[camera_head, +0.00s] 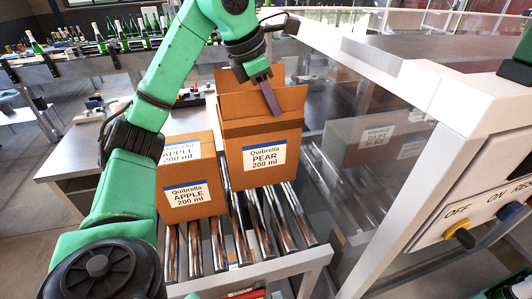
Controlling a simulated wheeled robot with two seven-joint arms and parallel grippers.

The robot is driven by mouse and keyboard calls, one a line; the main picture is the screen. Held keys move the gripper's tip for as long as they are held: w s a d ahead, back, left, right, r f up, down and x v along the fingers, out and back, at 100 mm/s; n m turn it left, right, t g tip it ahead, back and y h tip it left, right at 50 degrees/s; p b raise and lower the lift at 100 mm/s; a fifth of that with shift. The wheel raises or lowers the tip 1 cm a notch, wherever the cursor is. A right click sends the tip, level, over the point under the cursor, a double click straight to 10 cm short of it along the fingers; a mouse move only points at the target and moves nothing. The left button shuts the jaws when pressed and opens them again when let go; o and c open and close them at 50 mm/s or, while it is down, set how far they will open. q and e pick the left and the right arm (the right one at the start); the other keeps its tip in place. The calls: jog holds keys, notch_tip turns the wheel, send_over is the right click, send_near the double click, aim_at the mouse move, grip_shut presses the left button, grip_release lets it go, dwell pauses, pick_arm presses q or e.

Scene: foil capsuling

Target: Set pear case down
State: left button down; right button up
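The pear case (236,160) is a brown cardboard box with open top flaps and a white label reading Quibrella PEAR 200 ml. It is upright over the metal rollers (243,225), slightly turned. I cannot tell whether its bottom touches them. My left gripper (272,100) reaches down to its top and appears shut on its cardboard wall. One finger shows; the other is hidden. The apple case (183,210) stands to its left and nearer, on the rollers, with a closed top. My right gripper is out of view.
Rollers in front of the pear case are clear. A glass-sided white frame (420,190) stands close on the right, with a control panel (485,200) bearing a yellow OFF knob. A conveyor with several bottles (100,42) runs behind at left.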

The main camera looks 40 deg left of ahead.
aim_at(271, 144)
pick_arm(q)
jog(key=f+b, duration=0.1)
jog(key=f, duration=0.9)
jog(key=shift+a+f, duration=0.15)
jog(key=shift+a, duration=0.05)
jog(key=shift+f+b, duration=0.3)
jog(key=shift+f, duration=0.05)
jog(key=shift+w, duration=0.15)
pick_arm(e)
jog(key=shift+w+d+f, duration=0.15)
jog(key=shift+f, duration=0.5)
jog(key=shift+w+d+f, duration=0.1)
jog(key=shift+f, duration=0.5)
pick_arm(q)
jog(key=shift+f, duration=0.15)
jog(key=c, duration=1.1)
grip_release()
jog(key=shift+o, duration=0.2)
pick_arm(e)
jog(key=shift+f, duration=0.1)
